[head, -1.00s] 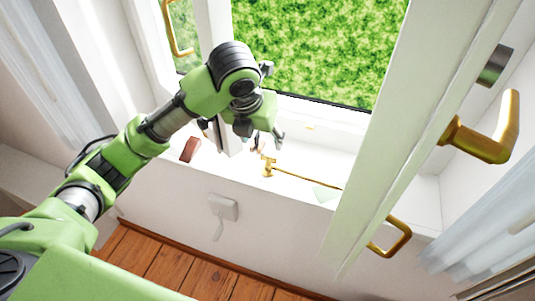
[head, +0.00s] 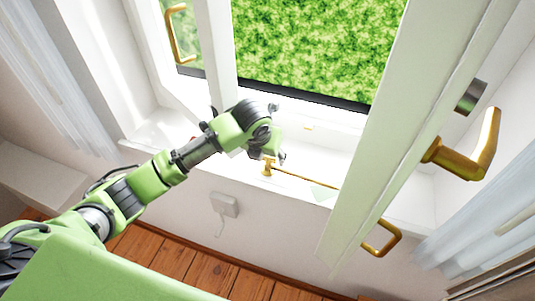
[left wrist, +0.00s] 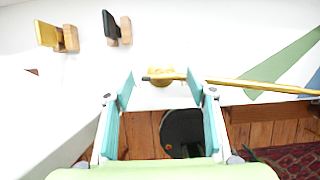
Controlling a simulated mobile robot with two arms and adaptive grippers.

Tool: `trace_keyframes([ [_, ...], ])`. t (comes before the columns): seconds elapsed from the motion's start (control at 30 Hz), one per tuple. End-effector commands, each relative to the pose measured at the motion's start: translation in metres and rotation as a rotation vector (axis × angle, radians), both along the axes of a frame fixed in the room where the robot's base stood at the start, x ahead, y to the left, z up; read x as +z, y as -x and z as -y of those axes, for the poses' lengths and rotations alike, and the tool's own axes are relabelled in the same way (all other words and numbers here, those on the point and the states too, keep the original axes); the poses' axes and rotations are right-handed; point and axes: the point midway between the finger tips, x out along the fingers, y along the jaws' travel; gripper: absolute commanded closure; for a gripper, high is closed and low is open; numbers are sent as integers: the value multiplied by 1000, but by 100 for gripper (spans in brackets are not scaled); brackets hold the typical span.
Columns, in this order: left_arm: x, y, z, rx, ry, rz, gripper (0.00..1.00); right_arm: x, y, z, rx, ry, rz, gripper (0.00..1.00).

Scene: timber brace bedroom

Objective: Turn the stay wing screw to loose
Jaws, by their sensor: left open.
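The brass stay wing screw (head: 268,166) stands on the white window sill at the near end of the thin brass stay rod (head: 305,180). In the left wrist view the brass screw (left wrist: 160,72) shows ahead between the two fingertips, with the rod (left wrist: 265,87) running right from it. My left gripper (left wrist: 160,84) is open and empty, with a teal-lined finger on each side of the screw. Whether the fingers touch it cannot be told. In the head view my left wrist hangs just above the screw and its fingers are mostly hidden. My right gripper is not in view.
The open white window sash (head: 375,150) with brass handles stands to the right. Two small wood-based blocks, one gold (left wrist: 48,34) and one dark (left wrist: 112,26), stand nearby. A white wall box (head: 224,204) is below the sill.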

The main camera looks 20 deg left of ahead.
Motion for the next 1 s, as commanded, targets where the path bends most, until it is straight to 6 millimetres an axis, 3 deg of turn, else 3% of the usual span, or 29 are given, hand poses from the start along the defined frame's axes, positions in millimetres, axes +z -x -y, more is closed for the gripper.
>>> trace_keyframes([
  [0.27,-1,0,0,0,0,0,51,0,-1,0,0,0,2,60],
  [0.4,-1,0,0,1,0,0,87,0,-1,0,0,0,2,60],
  [0.77,-1,0,1,29,0,-1,87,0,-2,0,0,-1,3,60],
  [1.0,0,-1,2,154,0,0,87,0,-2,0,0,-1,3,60],
])
